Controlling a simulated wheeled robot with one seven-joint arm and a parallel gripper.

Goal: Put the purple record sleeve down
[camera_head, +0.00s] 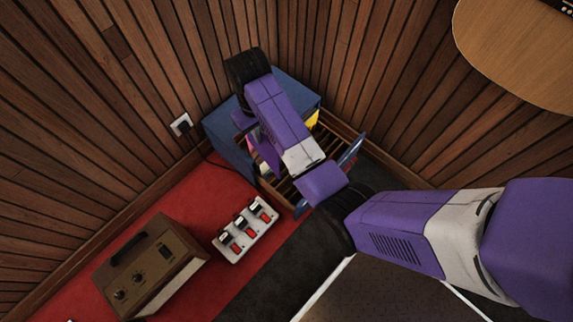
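My purple and white arm reaches from the right into the corner, over a blue rack (228,143) with an open slatted front part (283,188). My gripper's fingers are hidden beneath my own arm, so I cannot see what they hold. A purple patch (266,154) shows at the left of the slats, under the arm. I cannot tell whether it is the purple record sleeve or part of my wrist. A pink edge shows beside it, and a yellow sleeve (313,120) stands at the rack's right side.
A white pedal board (245,229) with red and black switches lies on the red carpet (190,195), left of the rack. A brown amplifier (150,267) stands further left. A wall socket (181,124) has a cable. Wood-panelled walls close the corner. A pale wooden body (520,50) hangs top right.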

